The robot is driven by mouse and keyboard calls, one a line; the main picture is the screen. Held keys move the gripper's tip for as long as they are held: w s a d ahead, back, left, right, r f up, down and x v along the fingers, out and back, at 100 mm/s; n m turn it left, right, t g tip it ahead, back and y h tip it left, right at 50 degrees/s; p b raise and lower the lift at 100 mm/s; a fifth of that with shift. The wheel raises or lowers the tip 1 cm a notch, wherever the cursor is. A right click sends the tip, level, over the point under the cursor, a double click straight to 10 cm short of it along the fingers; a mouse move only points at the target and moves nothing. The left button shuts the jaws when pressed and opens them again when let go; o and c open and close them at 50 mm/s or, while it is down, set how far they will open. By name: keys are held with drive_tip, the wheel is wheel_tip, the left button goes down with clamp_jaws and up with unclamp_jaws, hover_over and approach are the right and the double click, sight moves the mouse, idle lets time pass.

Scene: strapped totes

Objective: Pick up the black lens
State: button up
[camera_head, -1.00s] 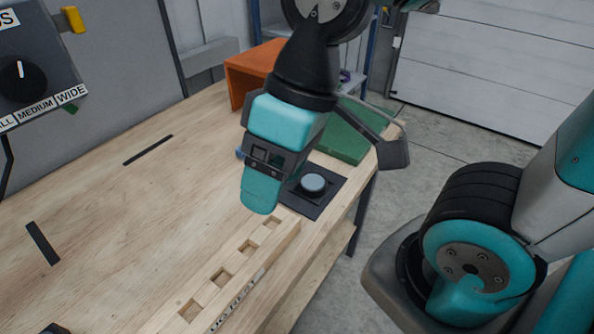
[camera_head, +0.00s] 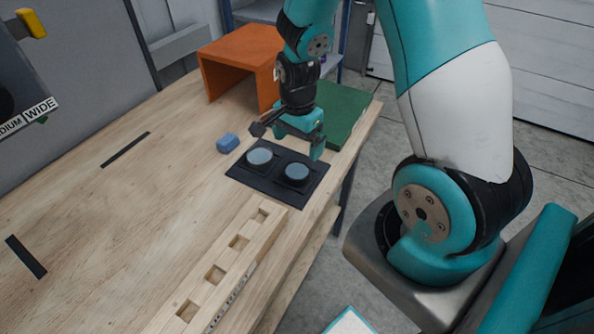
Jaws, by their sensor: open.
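Two round black lenses with pale blue-grey glass tops sit on a black mat (camera_head: 247,178) near the right edge of the bench. The left lens (camera_head: 260,157) and the right lens (camera_head: 297,173) stand side by side with a small gap. My gripper (camera_head: 288,144) is open and empty, just behind and above the lenses. One finger is near the left lens's far side, the other beyond the right lens. I cannot tell its exact height over the mat.
An orange open-sided stand (camera_head: 243,48) and a green board (camera_head: 342,112) are behind. A wooden rack (camera_head: 224,265) with square holes lies in front. The left bench top is mostly clear.

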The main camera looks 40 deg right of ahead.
hover_over(297, 170)
drive_tip(key=f, duration=0.4)
drive_tip(key=shift+s+a+f+p, duration=0.1)
drive_tip(key=shift+s+f+p, duration=0.15)
drive_tip(key=shift+p, duration=0.05)
drive_tip(key=shift+w+f+p, duration=0.2)
drive_tip(key=shift+f+p, duration=0.9)
drive_tip(key=shift+f, duration=1.55)
drive_tip(key=c, duration=1)
drive_tip(key=shift+c, duration=0.2)
